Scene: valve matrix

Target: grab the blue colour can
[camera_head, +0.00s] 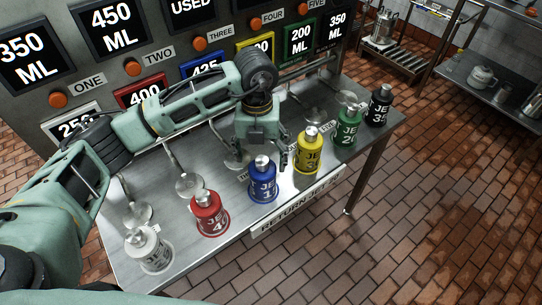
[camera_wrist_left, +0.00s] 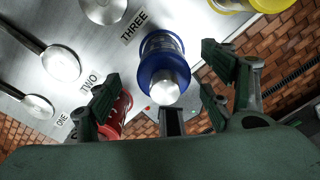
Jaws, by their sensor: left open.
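The blue can (camera_head: 263,183) with a silver cap stands upright near the front edge of the metal table (camera_head: 325,201), between the red can (camera_head: 209,216) and the yellow can (camera_head: 308,153). My left gripper (camera_head: 262,155) is open and empty, pointing down just behind and above the blue can. In the left wrist view the blue can (camera_wrist_left: 160,50) shows between the spread fingers of my left gripper (camera_wrist_left: 157,88), with its cap toward the camera. I cannot tell whether any finger touches it. My right gripper is not in view.
A white can (camera_head: 149,251), a green can (camera_head: 346,130) and a black can (camera_head: 378,107) share the row. Numbered displays and orange buttons (camera_head: 133,68) line the panel behind. Metal discs on stems (camera_head: 190,185) stand behind the cans.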

